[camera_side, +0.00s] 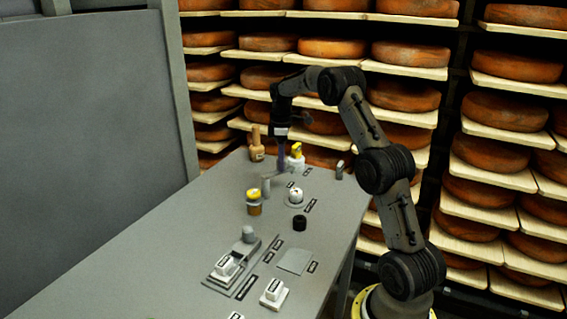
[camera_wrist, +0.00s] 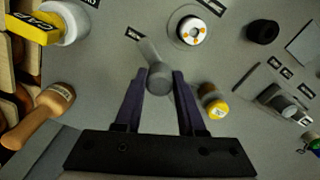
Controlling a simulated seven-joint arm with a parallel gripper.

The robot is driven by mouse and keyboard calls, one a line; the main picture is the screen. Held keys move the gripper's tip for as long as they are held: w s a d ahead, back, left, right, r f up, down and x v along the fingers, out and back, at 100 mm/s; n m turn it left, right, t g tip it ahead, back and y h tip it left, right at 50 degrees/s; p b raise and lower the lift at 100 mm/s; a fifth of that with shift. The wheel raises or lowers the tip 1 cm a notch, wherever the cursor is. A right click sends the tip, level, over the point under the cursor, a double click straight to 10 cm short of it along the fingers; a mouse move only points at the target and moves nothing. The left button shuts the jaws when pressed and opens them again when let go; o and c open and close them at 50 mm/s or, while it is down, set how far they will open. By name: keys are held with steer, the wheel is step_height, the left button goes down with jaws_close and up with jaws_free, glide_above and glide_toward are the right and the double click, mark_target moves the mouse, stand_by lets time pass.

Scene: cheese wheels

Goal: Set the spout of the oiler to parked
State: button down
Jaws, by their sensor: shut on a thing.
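The oiler's spout appears to be the slim grey arm (camera_wrist: 150,50) with an upright grey cylinder (camera_wrist: 158,78) at its near end in the wrist view. In the side view a grey arm with a short upright end (camera_side: 266,188) stands on the table below my gripper (camera_side: 282,166). In the wrist view my gripper (camera_wrist: 159,76) has its two dark fingers on either side of the grey cylinder, shut on it. A small label (camera_wrist: 134,33) lies beside the arm's far end; I cannot read it.
A slider fixture (camera_side: 232,262) is at the front. The table's left side is clear.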

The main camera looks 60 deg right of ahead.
steer(key=shift+w+d+r+n, duration=0.15)
steer(key=shift+w+n, duration=0.45)
steer(key=shift+n, duration=0.45)
steer(key=shift+w+d+f+n, duration=0.15)
steer(key=shift+w+n, duration=0.4)
steer(key=shift+n, duration=0.55)
steer(key=shift+w+d+r+n, duration=0.15)
steer(key=shift+w+n, duration=0.45)
steer(key=shift+n, duration=0.45)
steer(key=c, duration=0.7)
jaws_free()
steer(key=shift+o, duration=1)
step_height(320, 180, up, 14)
steer(key=shift+f, duration=0.2)
